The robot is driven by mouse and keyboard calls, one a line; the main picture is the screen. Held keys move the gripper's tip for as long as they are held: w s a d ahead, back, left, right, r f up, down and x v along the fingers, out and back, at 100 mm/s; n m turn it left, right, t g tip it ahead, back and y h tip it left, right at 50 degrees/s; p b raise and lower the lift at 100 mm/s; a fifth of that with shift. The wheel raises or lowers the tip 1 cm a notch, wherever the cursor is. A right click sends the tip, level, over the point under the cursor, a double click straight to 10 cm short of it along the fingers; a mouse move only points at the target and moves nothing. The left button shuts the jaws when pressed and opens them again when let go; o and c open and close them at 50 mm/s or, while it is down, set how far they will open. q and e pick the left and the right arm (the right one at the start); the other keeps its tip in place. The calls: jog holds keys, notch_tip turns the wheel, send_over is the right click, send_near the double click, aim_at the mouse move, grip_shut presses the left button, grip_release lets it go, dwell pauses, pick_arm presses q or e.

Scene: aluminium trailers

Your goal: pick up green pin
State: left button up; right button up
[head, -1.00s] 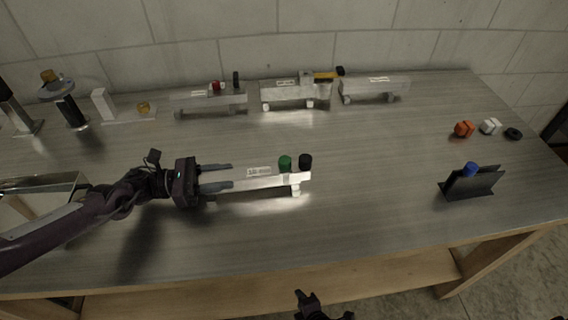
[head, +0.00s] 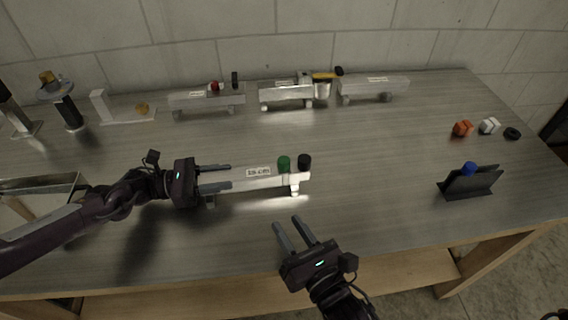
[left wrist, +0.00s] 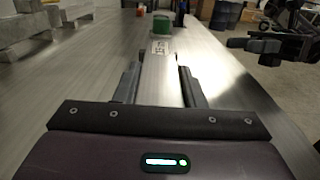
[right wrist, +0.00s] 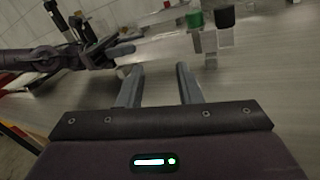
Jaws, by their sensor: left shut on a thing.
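The green pin (head: 284,162) stands upright on the near aluminium trailer (head: 243,182), beside a black pin (head: 304,161) at the trailer's right end. The green pin also shows in the left wrist view (left wrist: 163,27) and at the top of the right wrist view (right wrist: 196,20). My left gripper (head: 228,176) is shut on the left end of this trailer, with a finger on each side of its bar. My right gripper (head: 293,232) is open and empty, over the table's front edge, below and apart from the trailer; its fingers point toward the trailer.
Several other trailers stand along the back, one with a red pin (head: 214,86) and one with a yellow-handled tool (head: 324,76). A dark holder (head: 470,183) with a blue pin (head: 469,168) stands at right. Orange (head: 462,128) and white (head: 489,126) parts lie beyond. The table between is clear.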

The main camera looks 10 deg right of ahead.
pick_arm(q)
jog(key=shift+f, duration=0.1)
pick_arm(e)
jog(key=n+h, duration=0.1)
jog(key=n, duration=0.1)
send_near(287, 167)
jog(key=w, duration=0.1)
jog(key=w+a, duration=0.1)
jog(key=shift+w+f+t, duration=0.1)
jog(key=shift+w+t, duration=0.2)
jog(key=shift+w, duration=0.05)
jog(key=shift+x, duration=3.15)
jog(key=c, duration=0.6)
pick_arm(q)
jog(key=o, duration=1.2)
pick_arm(e)
notch_tip(287, 167, up, 10)
jog(key=shift+f, duration=0.1)
